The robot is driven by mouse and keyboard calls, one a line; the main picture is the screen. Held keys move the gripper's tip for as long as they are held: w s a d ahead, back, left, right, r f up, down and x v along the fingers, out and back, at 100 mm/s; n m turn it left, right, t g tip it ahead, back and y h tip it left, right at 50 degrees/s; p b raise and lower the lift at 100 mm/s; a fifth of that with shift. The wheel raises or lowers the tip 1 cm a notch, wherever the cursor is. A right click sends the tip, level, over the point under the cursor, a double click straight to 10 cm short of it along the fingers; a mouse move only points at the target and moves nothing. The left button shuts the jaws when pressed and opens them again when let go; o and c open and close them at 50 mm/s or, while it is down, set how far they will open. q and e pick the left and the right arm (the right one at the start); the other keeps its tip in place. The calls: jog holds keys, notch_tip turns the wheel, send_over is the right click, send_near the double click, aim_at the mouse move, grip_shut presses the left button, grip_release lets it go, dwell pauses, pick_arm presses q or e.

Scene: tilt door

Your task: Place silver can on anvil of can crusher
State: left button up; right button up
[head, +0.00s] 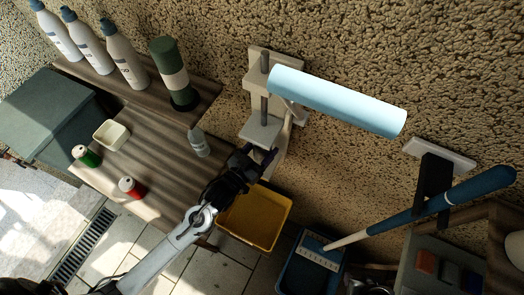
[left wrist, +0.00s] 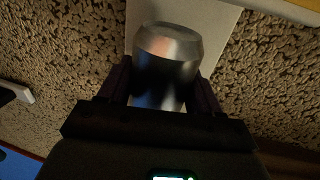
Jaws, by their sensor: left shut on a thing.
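The can crusher (head: 263,65) is mounted on the brown pebbled wall, with a grey rod, a long light-blue handle (head: 340,101) and a pale lower plate, the anvil (head: 260,131). My left gripper (head: 260,153) is just below and in front of the anvil. In the left wrist view, the gripper (left wrist: 165,88) is shut on the silver can (left wrist: 167,62), with a finger on each side. A pale panel (left wrist: 215,35) lies behind the can. In the head view I cannot make out the can. My right gripper is not in view.
A yellow bin (head: 256,222) is below the crusher. A blue bat-like tool (head: 470,190) hangs at right.

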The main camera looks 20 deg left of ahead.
pick_arm(q)
jog(key=shift+f, duration=1.1)
jog(key=shift+s+f, duration=0.1)
jog(key=shift+f, duration=0.05)
jog(key=o, duration=1)
jog(key=shift+o, duration=0.2)
